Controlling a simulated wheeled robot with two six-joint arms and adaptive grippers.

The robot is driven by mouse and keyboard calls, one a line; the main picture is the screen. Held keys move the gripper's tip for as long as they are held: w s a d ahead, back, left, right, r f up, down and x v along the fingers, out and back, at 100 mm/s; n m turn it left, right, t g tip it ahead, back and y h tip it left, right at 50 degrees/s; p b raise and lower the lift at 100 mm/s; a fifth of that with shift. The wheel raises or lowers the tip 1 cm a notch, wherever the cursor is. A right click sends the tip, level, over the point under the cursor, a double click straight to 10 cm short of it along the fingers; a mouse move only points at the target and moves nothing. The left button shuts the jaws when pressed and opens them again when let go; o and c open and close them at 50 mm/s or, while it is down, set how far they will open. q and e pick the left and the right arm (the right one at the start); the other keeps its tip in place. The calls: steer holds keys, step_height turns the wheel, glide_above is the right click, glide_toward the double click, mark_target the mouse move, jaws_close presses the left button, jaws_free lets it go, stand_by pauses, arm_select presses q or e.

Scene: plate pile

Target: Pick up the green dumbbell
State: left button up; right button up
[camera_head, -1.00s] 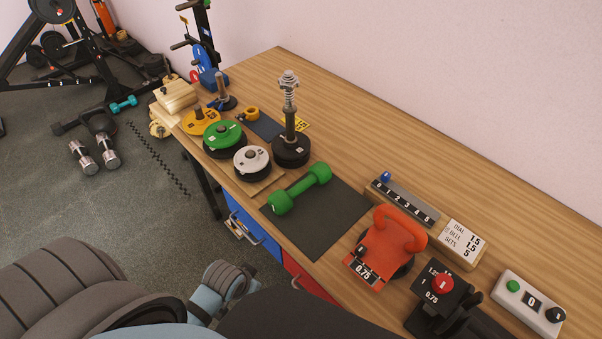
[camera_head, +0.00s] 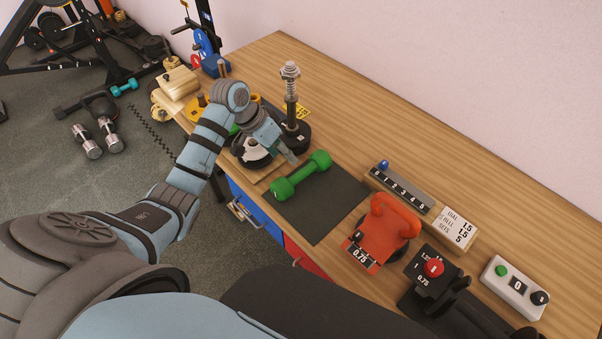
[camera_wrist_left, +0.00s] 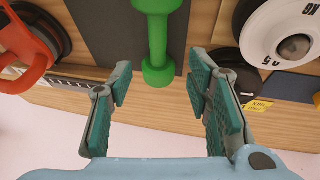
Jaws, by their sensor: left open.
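The green dumbbell (camera_head: 302,176) lies diagonally on a dark mat (camera_head: 318,210) on the wooden bench. My left gripper (camera_head: 290,156) is open, just above and beside the dumbbell's upper-left side in the head view. In the left wrist view the dumbbell (camera_wrist_left: 158,35) stands upright in the picture, cut off at the top. Its near head lies in line with the gap between the open fingers of my left gripper (camera_wrist_left: 158,80). The fingers hold nothing. My right gripper is not in view.
An orange kettlebell (camera_head: 386,235) stands right of the mat. A numbered rack (camera_head: 402,190) sits behind it. The mat's lower part is clear.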

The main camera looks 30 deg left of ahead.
mark_target(300, 171)
arm_select(q)
steer(key=b+x, duration=0.1)
steer(key=x, duration=1)
steer(key=shift+s+d+f, duration=0.1)
steer(key=shift+s, duration=0.1)
jaws_close()
